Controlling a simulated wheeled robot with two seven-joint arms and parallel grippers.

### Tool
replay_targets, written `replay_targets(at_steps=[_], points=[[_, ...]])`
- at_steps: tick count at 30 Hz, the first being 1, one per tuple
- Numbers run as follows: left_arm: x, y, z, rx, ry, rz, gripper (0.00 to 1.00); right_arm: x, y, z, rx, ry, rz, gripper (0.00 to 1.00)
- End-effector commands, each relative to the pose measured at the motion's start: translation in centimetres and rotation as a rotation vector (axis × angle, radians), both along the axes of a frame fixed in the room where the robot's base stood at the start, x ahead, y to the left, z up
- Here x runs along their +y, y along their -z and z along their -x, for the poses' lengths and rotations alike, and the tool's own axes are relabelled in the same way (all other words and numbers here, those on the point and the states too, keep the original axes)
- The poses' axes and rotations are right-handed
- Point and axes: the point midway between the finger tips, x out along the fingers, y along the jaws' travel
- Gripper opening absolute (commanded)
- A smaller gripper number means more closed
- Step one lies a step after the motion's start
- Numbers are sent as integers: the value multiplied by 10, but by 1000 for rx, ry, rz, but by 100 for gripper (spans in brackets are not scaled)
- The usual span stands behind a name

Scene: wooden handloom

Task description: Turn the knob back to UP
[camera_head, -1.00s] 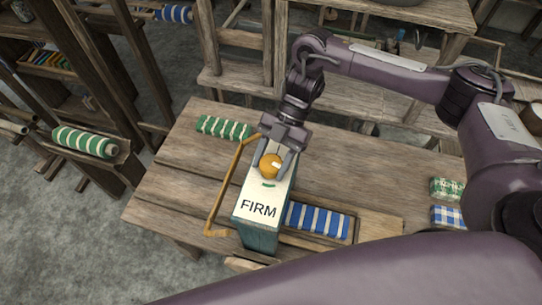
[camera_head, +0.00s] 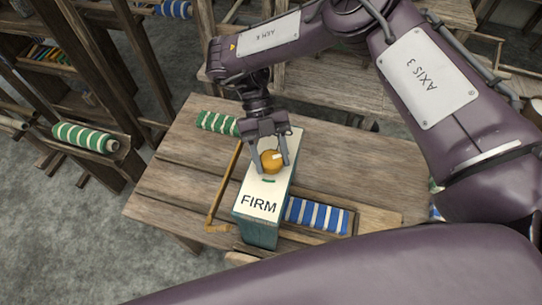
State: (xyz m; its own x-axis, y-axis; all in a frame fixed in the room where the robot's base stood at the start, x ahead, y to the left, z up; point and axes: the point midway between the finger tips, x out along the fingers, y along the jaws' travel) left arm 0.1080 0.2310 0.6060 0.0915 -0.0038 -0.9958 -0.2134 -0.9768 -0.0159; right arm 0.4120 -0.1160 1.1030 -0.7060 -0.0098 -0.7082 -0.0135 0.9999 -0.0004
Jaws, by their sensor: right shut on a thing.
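The knob (camera_head: 272,161) is a round orange-brown ball with a pale mark, on the sloping top of a teal box (camera_head: 257,232) with a white label plate (camera_head: 262,190). The word FIRM shows on the near end of the plate, and a small green mark lies just below the knob. The far end of the plate is partly hidden by my gripper. My right gripper (camera_head: 271,166) is shut on the knob, one finger on each side. My left gripper is not in view.
A green-striped roll (camera_head: 217,123) lies behind the box on the wooden table (camera_head: 170,185). A blue-striped roll (camera_head: 316,215) lies in a tray to its right. An orange-brown wooden frame (camera_head: 223,190) stands close on the left. The left of the table is clear.

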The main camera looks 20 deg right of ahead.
Motion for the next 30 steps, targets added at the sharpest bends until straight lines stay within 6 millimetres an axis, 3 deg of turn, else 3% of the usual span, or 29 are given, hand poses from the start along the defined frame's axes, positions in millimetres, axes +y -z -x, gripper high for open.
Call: replay_targets(at_steps=[9, 26, 27, 30], points=[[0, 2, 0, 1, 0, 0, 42, 0, 1, 1, 1, -137, 0, 26], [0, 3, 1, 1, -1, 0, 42, 0, 2, 2, 4, -168, 0, 26], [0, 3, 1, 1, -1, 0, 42, 0, 2, 2, 4, -168, 0, 50], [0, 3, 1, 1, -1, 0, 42, 0, 2, 2, 4, -168, 0, 63]])
